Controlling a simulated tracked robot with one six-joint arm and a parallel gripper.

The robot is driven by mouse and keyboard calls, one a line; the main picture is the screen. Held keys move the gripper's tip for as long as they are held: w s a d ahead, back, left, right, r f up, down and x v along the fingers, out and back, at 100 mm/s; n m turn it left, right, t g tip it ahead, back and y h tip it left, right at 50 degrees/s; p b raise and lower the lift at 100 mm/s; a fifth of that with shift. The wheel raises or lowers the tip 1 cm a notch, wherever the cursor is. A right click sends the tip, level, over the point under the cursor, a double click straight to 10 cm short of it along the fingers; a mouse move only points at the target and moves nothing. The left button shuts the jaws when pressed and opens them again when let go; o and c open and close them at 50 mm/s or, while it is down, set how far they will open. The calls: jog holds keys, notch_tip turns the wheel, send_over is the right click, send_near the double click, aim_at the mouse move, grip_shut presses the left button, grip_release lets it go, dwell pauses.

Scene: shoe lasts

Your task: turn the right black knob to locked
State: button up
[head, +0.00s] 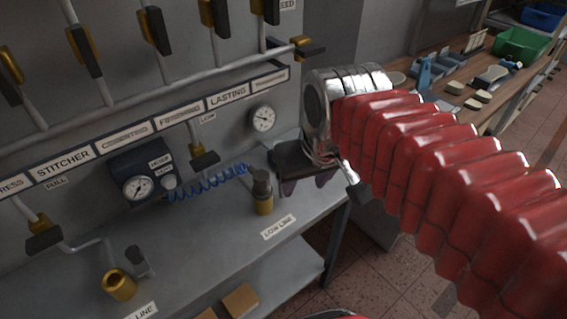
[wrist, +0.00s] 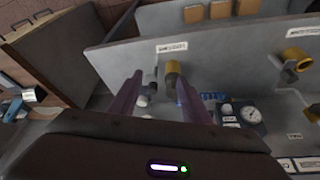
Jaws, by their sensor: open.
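The right black knob (head: 262,181) stands by a brass fitting (head: 264,204) behind the LOW LINE label on the grey bench. In the wrist view the dark knob (wrist: 150,78) appears left of the brass fitting (wrist: 172,72), between my fingers in the picture. My gripper (head: 305,184) is open and empty, with its purple fingertips just right of the knob in the head view. It also shows in the wrist view (wrist: 157,80), fingers spread. The knob looks untouched. Its marking and exact angle are too small to read.
Another dark knob (head: 140,261) and brass fitting (head: 118,285) stand at the front left. A blue coiled hose (head: 210,181) runs behind from a gauge box (head: 140,180). Pipes and black-handled valves line the wall. The bench's right edge lies below my gripper.

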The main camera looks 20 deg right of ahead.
jog(key=w+r+n+g, duration=0.1)
jog(key=w+g, duration=0.3)
jog(key=w, duration=1.3)
jog(key=shift+w+d+r+n, duration=0.15)
jog(key=shift+w+r+n, duration=0.2)
jog(key=shift+n, duration=0.25)
jog(key=shift+f, duration=0.15)
notch_tip(320, 180, down, 14)
jog(key=shift+r, duration=0.15)
jog(key=shift+c, duration=0.6)
jog(key=c, duration=0.9)
